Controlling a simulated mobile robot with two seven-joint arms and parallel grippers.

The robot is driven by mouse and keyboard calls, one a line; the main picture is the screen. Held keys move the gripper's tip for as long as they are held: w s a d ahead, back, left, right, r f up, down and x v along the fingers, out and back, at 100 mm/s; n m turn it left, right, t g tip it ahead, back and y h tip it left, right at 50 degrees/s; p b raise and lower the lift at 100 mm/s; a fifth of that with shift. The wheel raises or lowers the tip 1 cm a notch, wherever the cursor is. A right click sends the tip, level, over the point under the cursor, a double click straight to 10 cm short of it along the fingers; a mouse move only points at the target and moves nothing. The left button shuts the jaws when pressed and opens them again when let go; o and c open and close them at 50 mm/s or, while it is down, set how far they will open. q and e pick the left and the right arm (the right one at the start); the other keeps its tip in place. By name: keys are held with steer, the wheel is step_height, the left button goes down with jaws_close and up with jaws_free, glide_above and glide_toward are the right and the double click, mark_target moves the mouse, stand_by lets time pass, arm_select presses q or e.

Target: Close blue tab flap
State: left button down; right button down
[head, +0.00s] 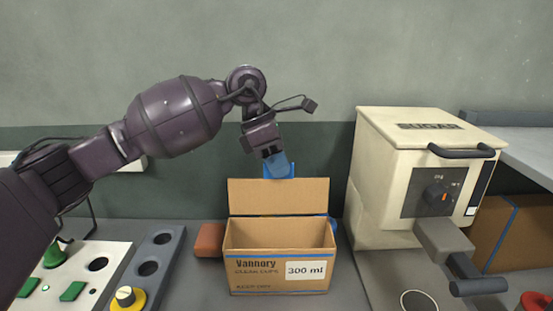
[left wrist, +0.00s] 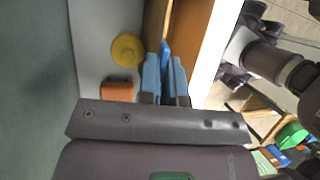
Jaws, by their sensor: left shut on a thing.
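A cardboard cup box (head: 250,279) marked "300 ml" stands on the counter with its top open. Its back flap (head: 278,197) stands upright. A blue tab (left wrist: 166,62) at the flap's top edge shows between my blue fingers in the left wrist view. My left gripper (head: 278,166) is above the flap, pointing down, shut on the tab. The fingers (left wrist: 166,84) hide part of the tab. In the left wrist view the flap (left wrist: 192,40) appears as a tan panel beside the fingers.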

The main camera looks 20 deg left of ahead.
arm_select(q)
steer(key=s+p, duration=0.1)
steer(key=s+t+p, duration=0.1)
steer(key=s+d+t+p, duration=0.1)
steer(key=s, duration=0.1)
steer(key=shift+m+y, duration=0.3)
stand_by(0.5)
stand_by(0.3)
stand_by(0.3)
steer(key=c, duration=1.3)
jaws_free()
